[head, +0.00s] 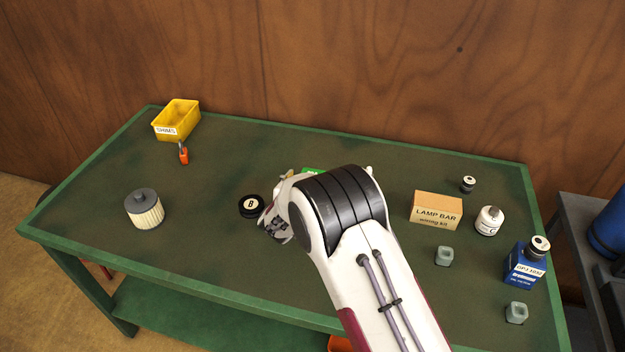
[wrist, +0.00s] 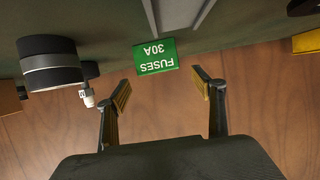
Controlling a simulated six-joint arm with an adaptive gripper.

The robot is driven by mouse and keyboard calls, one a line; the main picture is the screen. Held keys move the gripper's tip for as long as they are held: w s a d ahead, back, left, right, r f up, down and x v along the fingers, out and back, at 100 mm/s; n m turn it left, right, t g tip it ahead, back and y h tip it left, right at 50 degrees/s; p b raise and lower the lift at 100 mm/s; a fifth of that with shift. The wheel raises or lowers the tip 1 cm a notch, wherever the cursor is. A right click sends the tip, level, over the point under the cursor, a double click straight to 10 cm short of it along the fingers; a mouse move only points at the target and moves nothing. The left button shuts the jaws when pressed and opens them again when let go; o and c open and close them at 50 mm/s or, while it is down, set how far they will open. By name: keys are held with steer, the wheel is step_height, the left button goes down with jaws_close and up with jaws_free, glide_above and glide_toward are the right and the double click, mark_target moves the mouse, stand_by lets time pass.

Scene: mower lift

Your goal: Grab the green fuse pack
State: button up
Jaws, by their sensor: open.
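The green fuse pack (wrist: 155,57), labelled "FUSES 30A", stands on the bench just past my fingertips in the wrist view, its label upside down there. It lies roughly between the two finger lines, a little toward the left finger. My gripper (wrist: 162,86) is open, and nothing is between its yellow-padded fingers. In the head view only a green sliver of the pack (head: 313,170) shows behind my arm, which hides most of it and most of my gripper.
A black cylinder with a silver band (wrist: 52,63) stands left of the pack in the wrist view. In the head view, a black puck marked B (head: 251,206) lies left of my arm, and the lamp bar box (head: 436,211) stands right.

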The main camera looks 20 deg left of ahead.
steer(key=shift+w, duration=0.1)
stand_by(0.3)
steer(key=shift+x, duration=2.55)
steer(key=shift+f, duration=0.2)
steer(key=shift+c, duration=0.4)
steer(key=c, duration=1.1)
